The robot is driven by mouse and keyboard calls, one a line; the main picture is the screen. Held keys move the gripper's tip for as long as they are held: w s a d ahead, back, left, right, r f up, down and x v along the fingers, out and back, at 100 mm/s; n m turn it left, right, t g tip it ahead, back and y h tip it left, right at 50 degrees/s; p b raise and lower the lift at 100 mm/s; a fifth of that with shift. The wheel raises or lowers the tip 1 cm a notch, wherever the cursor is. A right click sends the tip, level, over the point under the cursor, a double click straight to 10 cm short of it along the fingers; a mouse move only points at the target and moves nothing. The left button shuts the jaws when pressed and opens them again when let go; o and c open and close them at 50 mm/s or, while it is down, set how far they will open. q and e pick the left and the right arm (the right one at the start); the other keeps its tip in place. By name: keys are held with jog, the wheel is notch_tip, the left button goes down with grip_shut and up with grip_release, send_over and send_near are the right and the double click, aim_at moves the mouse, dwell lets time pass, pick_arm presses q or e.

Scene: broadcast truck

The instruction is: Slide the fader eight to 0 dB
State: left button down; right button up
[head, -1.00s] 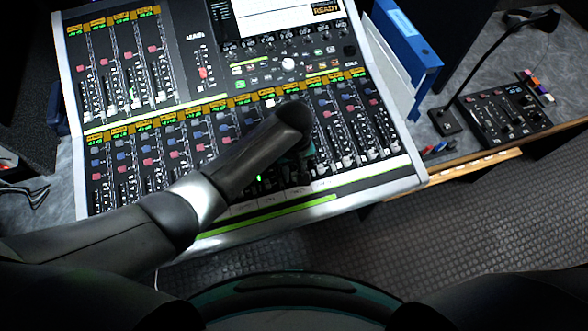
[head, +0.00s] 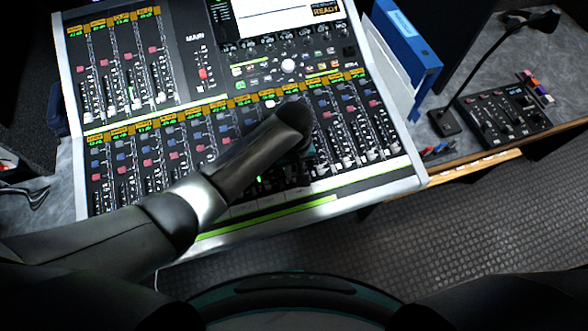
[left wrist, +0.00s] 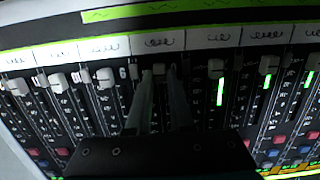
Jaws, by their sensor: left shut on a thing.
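The mixing console (head: 410,180) fills the middle of the head view, with a lower row of channel faders. My left gripper (head: 301,148) is over this lower row, right of centre, and my own wrist hides its fingertips there. In the left wrist view my left gripper (left wrist: 160,85) has one finger on each side of a light fader cap (left wrist: 159,69) and is shut on it. The cap sits near the label-strip end of its slot. I cannot read which channel number it is. My right gripper is not in view.
Neighbouring fader caps stand close on both sides, one on the left (left wrist: 105,76) and one on the right (left wrist: 216,67). An upper fader bank (head: 120,65) and a screen (head: 275,18) lie farther back. A blue binder (head: 408,45) and a small control box with a gooseneck (head: 505,115) stand to the right.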

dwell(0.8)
pick_arm(q)
jog(key=w, duration=0.2)
jog(key=w+a+b, duration=0.1)
jog(key=w, duration=0.1)
jog(key=w+a+r, duration=0.1)
jog(key=w, duration=0.1)
jog(key=shift+w+a, duration=0.15)
jog(key=shift+w, duration=0.25)
jog(key=c, duration=1.1)
grip_release()
jog(key=shift+r, duration=0.1)
jog(key=shift+r+p, duration=1.7)
jog(key=shift+r, duration=5.85)
